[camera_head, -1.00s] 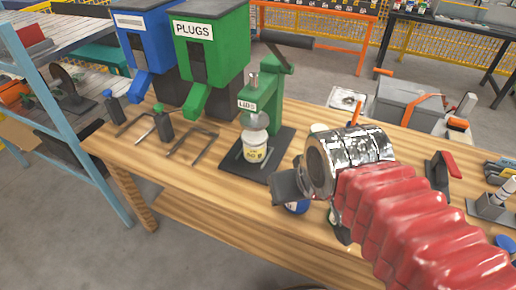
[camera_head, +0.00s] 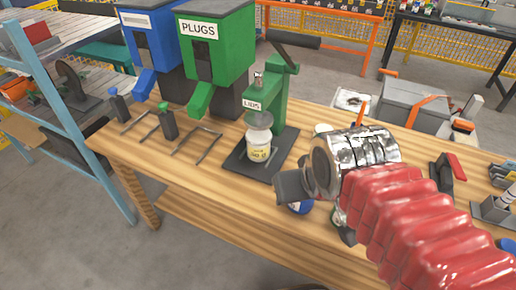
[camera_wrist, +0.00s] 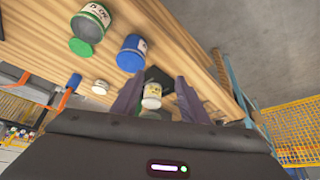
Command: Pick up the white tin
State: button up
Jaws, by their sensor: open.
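The white tin (camera_head: 259,148), with a pale yellow label, stands upright on the dark base of the green lids press (camera_head: 275,105), under its head. In the wrist view the white tin (camera_wrist: 152,95) shows between my two fingers, beyond them and apart from them. My gripper (camera_wrist: 160,98) is open and empty. In the head view my gripper (camera_head: 290,186) is to the right of the press, above the bench; its fingers are partly hidden by my wrist.
A blue tin (camera_wrist: 131,52) and a white-labelled tin with green (camera_wrist: 88,25) stand on the wooden bench (camera_head: 215,180), close to my arm.

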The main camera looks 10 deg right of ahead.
aim_at(256, 154)
jog(key=k, duration=1.3)
jog(key=u, duration=0.4)
jog(key=i, duration=0.5)
jog(key=u, duration=0.6)
jog(key=i, duration=1.2)
